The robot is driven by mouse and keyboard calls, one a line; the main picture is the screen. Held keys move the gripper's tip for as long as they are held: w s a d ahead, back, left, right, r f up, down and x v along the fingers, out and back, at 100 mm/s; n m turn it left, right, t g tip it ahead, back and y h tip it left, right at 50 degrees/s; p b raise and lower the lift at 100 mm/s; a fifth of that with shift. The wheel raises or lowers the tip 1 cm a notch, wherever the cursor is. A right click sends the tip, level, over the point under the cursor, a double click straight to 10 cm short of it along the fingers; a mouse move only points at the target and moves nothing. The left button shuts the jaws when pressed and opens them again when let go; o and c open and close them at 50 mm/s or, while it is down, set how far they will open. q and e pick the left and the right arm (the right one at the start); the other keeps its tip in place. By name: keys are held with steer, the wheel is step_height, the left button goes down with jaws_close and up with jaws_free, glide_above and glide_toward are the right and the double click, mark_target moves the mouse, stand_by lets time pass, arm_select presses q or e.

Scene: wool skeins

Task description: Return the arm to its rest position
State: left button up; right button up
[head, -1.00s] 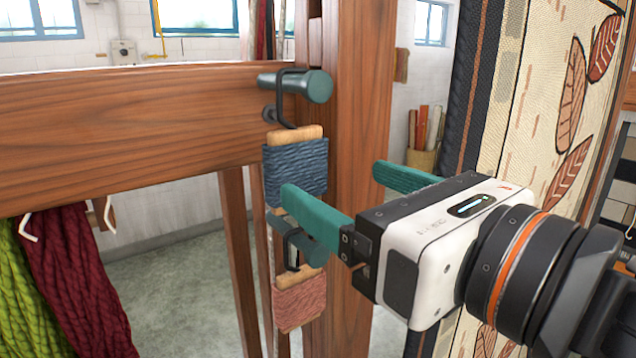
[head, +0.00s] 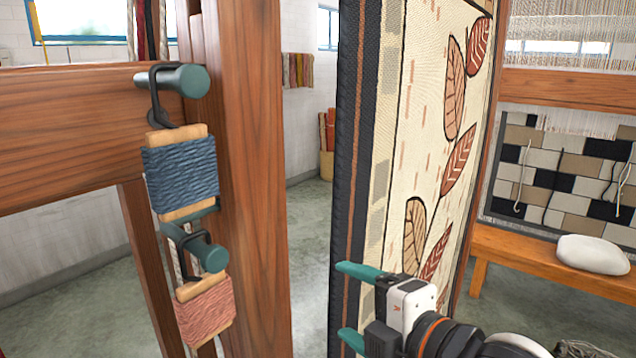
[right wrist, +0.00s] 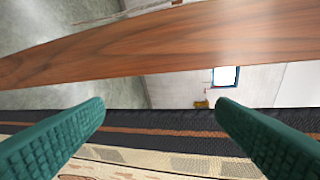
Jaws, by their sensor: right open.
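My right gripper (head: 352,305) is open and empty at the lower middle of the head view, in front of the hanging leaf-patterned tapestry (head: 405,130). Its two green fingers stand apart in the right wrist view (right wrist: 160,125), with nothing between them. It is to the right of the wooden post (head: 240,150) and clear of the skeins. A blue skein on a wooden card (head: 182,175) hangs by a black loop from the upper peg (head: 185,79). A pink skein (head: 206,310) hangs from the lower peg (head: 213,257). My left gripper is not in view.
A wooden beam (head: 70,125) runs left from the post. The tapestry's dark edge (head: 345,200) is close to my right gripper. A wooden bench (head: 530,255) with a pale cushion-like object (head: 592,254) stands at the right. Open floor (head: 310,230) shows between post and tapestry.

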steer(key=s+d+f+m+g+h, duration=0.2)
steer(key=d+f+m+h, duration=0.15)
steer(key=f+m, duration=0.45)
steer(key=s+d+f+m+g+h, duration=0.15)
steer(key=d+f+m, duration=0.3)
steer(key=f, duration=0.85)
steer(key=s+d+f+m+g+h, duration=0.25)
steer(key=s+d+f+m, duration=0.2)
steer(key=s+f, duration=0.3)
steer(key=s+d+f+m+g+h, duration=0.1)
steer(key=s+d+f+m+g, duration=0.3)
steer(key=s+f, duration=0.35)
step_height(320, 180, down, 25)
steer(key=s, duration=0.1)
steer(key=s+d+f+g, duration=0.1)
steer(key=s+d+f, duration=0.1)
steer(key=s+f, duration=1.5)
steer(key=shift+s+d, duration=0.15)
